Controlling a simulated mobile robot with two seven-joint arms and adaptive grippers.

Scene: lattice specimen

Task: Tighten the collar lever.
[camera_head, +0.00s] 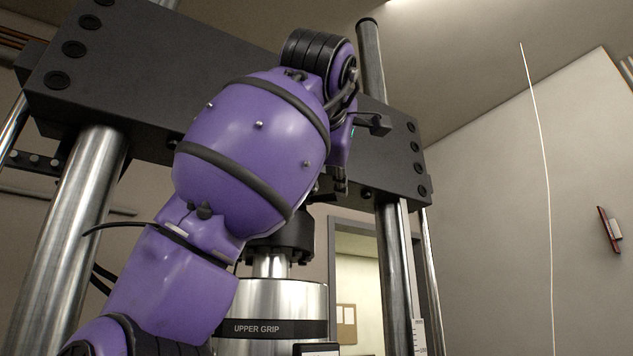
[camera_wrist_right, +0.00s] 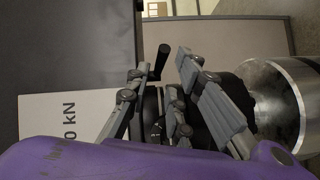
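The collar lever (camera_wrist_right: 160,62) is a short dark rod in the right wrist view, standing out from a black collar partly hidden behind the fingers. My right gripper (camera_wrist_right: 164,66) is open, with one grey finger on each side of the lever. The lever looks closer to the left finger; whether they touch I cannot tell. In the head view my purple right arm crosses the middle, and my right gripper (camera_head: 341,181) is mostly hidden behind its wrist under the crosshead. The lever cannot be made out there. My left gripper is out of view.
The dark crosshead (camera_head: 75,75) spans steel columns (camera_head: 80,210). The metal upper grip cylinder (camera_head: 270,300) stands below it, under a black flange (camera_head: 292,235). In the wrist view a white kN label (camera_wrist_right: 70,130) lies left and the metal cylinder (camera_wrist_right: 280,100) right.

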